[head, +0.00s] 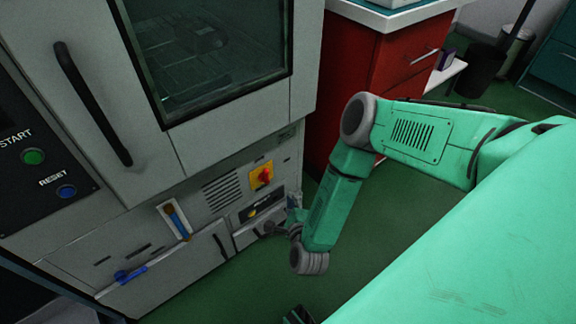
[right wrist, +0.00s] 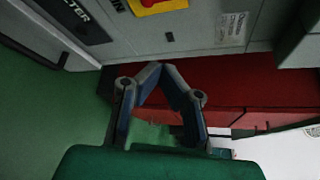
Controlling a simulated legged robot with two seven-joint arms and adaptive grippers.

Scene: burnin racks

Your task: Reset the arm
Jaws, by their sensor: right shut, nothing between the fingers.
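My right arm is green with grey joints and reaches down in front of the grey cabinet (head: 150,165) in the head view. My right gripper (head: 272,228) is small there, close to the cabinet's lower front, and partly hidden by the wrist. In the right wrist view, the right gripper (right wrist: 160,68) has its dark fingers brought together at the tips, with nothing between them. It points toward the cabinet's lower panel and a red cabinet. I cannot tell whether it touches the panel.
The cabinet has a window (head: 210,50), a door handle (head: 92,105), a green START button (head: 33,157), a blue RESET button (head: 66,191) and a red-yellow switch (head: 262,175). The red drawer cabinet (head: 345,60) stands beside it. Green floor (head: 375,225) is open below my right arm.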

